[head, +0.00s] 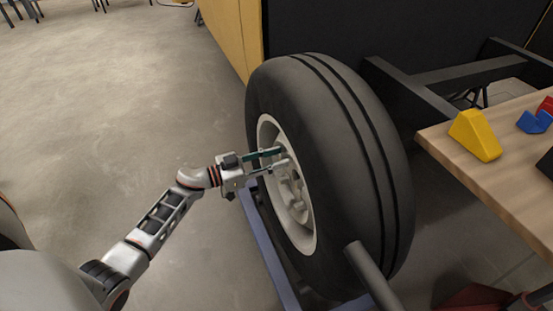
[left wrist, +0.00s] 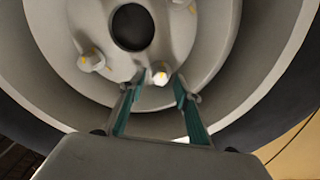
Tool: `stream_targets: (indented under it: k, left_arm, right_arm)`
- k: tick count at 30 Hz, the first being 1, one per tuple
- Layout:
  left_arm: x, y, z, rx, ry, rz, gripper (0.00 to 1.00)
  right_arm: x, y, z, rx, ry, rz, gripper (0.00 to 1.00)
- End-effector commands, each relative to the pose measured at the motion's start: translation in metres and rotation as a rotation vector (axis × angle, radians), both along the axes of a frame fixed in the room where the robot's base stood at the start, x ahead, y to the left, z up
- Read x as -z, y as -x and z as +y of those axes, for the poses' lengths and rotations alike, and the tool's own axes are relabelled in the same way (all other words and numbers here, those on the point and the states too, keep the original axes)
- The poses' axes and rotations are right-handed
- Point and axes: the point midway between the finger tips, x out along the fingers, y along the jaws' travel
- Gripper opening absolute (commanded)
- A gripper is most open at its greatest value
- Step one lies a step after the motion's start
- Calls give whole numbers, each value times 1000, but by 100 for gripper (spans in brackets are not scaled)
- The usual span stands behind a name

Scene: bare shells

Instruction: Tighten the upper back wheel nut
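The wheel (head: 345,150) stands upright, with a dark tyre and a pale rim. My left gripper (head: 281,157) reaches into the upper part of the rim from the left. In the left wrist view its two teal fingers (left wrist: 157,88) are apart, with a wheel nut (left wrist: 160,75) at the gap between their tips. I see no clear contact with that nut. Other nuts show at the left (left wrist: 91,61) and at the top edge (left wrist: 185,4), around a dark hub hole (left wrist: 132,27). Several nuts carry yellow marks. My right gripper is not in view.
A wooden table (head: 520,190) at the right holds a yellow block (head: 475,135) and a blue piece (head: 534,122). A grey bar (head: 370,272) stands by the tyre's lower right. A blue frame (head: 270,248) runs below the wheel. The floor at left is clear.

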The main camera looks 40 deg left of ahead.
Motion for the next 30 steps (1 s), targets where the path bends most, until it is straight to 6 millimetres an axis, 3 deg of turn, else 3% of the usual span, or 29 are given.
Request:
stream_targets:
  k: [7, 10, 11, 23, 30]
  left_arm:
    - [-1, -1, 0, 0, -1, -1, 30]
    - [-1, -1, 0, 0, -1, -1, 4]
    - [-1, -1, 0, 0, -1, -1, 0]
    - [-1, 0, 0, 0, -34, -20, 0]
    - [-1, 0, 0, 0, -156, -88, 0]
  right_arm:
    - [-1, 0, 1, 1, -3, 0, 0]
    - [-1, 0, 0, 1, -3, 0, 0]
    - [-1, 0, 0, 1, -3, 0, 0]
    - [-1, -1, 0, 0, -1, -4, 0]
    - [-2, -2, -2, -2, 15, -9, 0]
